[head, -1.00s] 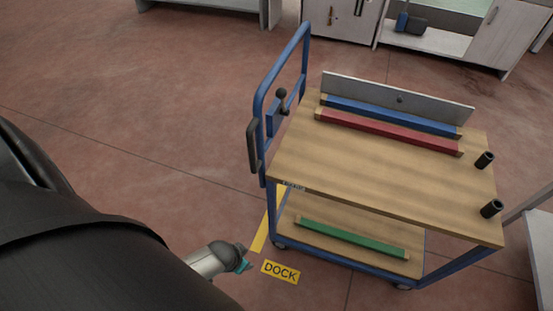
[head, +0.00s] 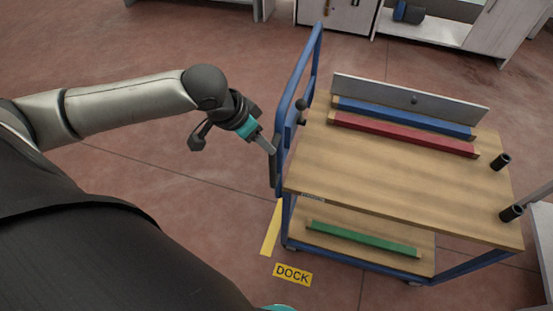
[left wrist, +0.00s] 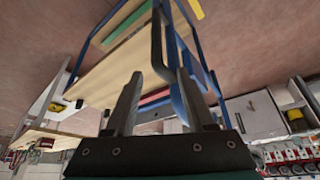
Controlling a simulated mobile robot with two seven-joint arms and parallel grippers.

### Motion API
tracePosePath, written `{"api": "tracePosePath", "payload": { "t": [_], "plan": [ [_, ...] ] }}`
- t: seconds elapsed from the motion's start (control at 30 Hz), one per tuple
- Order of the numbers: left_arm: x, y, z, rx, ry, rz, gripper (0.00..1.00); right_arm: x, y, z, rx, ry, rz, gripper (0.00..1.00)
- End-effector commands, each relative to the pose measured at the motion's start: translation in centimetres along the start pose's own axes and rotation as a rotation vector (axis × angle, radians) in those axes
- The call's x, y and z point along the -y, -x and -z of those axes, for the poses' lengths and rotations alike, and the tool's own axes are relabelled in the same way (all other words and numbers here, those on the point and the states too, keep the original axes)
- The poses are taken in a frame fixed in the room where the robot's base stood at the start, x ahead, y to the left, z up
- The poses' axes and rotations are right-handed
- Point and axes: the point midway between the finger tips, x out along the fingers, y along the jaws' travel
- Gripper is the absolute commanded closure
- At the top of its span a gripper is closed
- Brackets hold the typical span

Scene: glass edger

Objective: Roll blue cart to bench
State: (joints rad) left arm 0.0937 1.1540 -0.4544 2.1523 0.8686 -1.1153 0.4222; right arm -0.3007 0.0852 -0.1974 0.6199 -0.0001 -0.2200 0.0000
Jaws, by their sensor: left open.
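The blue cart (head: 390,180) stands right of centre in the head view, with wooden upper and lower decks. Its upright blue push handle (head: 299,95) is on the left end, with a black grip (head: 275,170) on its outer side. My left gripper (head: 272,147) is open at the top of this grip. In the left wrist view the black grip (left wrist: 158,45) shows beyond and between the spread fingers (left wrist: 158,100); contact cannot be told. My right gripper is not clearly seen. Which piece of furniture is the bench is unclear.
Red, blue and green bars lie on the cart, with a grey upright plate behind the top ones. A yellow DOCK label (head: 293,274) is on the floor. Grey cabinets (head: 345,12) stand at the back. A grey surface (head: 545,235) is close to the cart's right. Floor at left is clear.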

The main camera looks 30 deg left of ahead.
Motion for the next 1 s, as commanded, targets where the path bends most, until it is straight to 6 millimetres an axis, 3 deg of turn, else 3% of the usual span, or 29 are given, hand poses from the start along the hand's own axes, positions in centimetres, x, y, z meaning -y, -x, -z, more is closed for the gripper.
{"api": "tracePosePath", "payload": {
  "t": [0.1,0.2,0.37,1.0],
  "plan": [
    [-0.2,2.1,-0.2,0.03,-0.018,0.001,0.45,0.0,0.1,0.0,0.0,0.0,0.0,0.5],
    [-0.4,2.8,-0.4,0.045,-0.023,-0.001,0.45,0.0,0.1,0.0,0.0,0.0,0.0,0.5],
    [-0.5,2.1,-0.6,0.052,-0.021,-0.004,0.45,0.2,-0.1,0.0,0.0,0.0,0.002,0.5],
    [-0.6,-10.0,-1.2,0.051,-0.022,-0.004,0.45,0.9,-2.9,-0.1,-0.002,0.0,0.011,0.5]
  ]
}}
